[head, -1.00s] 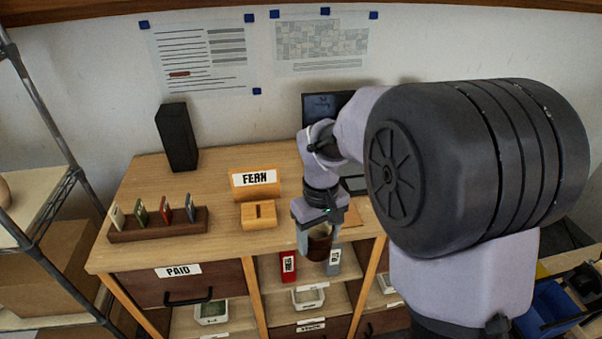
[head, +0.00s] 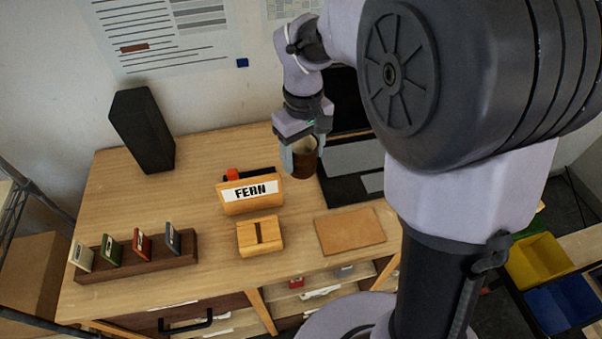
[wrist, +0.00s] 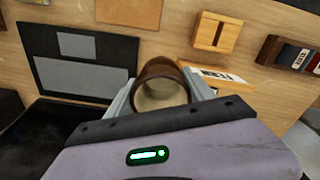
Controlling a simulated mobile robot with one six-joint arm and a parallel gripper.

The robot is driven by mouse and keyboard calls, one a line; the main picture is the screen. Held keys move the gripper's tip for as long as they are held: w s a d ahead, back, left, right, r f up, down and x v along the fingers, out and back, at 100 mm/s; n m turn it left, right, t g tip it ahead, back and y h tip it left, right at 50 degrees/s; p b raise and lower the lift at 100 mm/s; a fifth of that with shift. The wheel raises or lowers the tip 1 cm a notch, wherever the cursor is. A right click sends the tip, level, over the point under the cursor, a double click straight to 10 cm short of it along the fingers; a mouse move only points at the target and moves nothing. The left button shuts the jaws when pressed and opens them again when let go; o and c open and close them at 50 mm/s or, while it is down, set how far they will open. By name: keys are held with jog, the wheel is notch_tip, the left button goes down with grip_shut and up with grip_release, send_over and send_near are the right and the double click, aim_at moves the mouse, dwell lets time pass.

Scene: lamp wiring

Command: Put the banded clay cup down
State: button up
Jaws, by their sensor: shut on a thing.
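The banded clay cup (head: 304,158) is brown with a paler inside, and my gripper (head: 305,154) is shut on it. In the head view it is behind and to the right of the FERN sign, next to the laptop's left edge. In the wrist view the cup (wrist: 161,86) is seen from above with its open mouth showing, between the two fingers (wrist: 160,92). The cup looks upright. I cannot tell whether its base touches the desk (head: 130,215).
The FERN sign (head: 250,193) and a slotted wooden block (head: 260,236) stand in front. A laptop (head: 350,165) lies right, with a brown mat (head: 350,232) in front of it. A black speaker (head: 142,130) and a card rack (head: 140,262) are left. Desk between speaker and sign is clear.

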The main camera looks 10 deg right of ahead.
jog(key=f+b, duration=0.3)
jog(key=f, duration=1.1)
jog(key=shift+s, duration=0.2)
jog(key=shift+f, duration=0.15)
jog(key=o, duration=1.6)
jog(key=shift+o, duration=0.2)
